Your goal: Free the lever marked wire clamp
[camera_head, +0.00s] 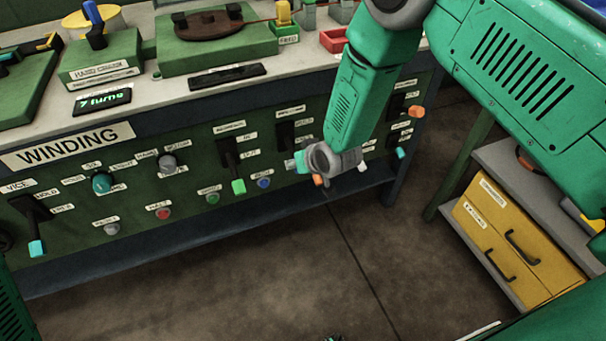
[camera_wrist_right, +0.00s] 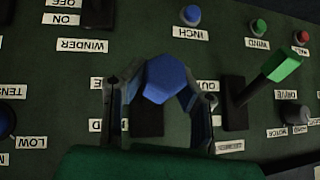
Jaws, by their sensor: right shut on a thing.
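My right gripper (camera_head: 299,163) reaches down to the green control panel (camera_head: 130,216) in the head view. In the right wrist view, its two fingers (camera_wrist_right: 155,95) stand either side of a lever's blue faceted grip (camera_wrist_right: 166,76) and are shut on it. The lever's dark slot plate (camera_head: 285,137) shows above the gripper in the head view. The labels beside this lever are partly hidden or too small to read, so I cannot tell whether it is the wire clamp lever.
A blue INCH button (camera_head: 264,183) and an orange-tipped switch (camera_head: 318,181) are nearby. A yellow drawer cabinet (camera_head: 515,235) stands right; open floor lies in front.

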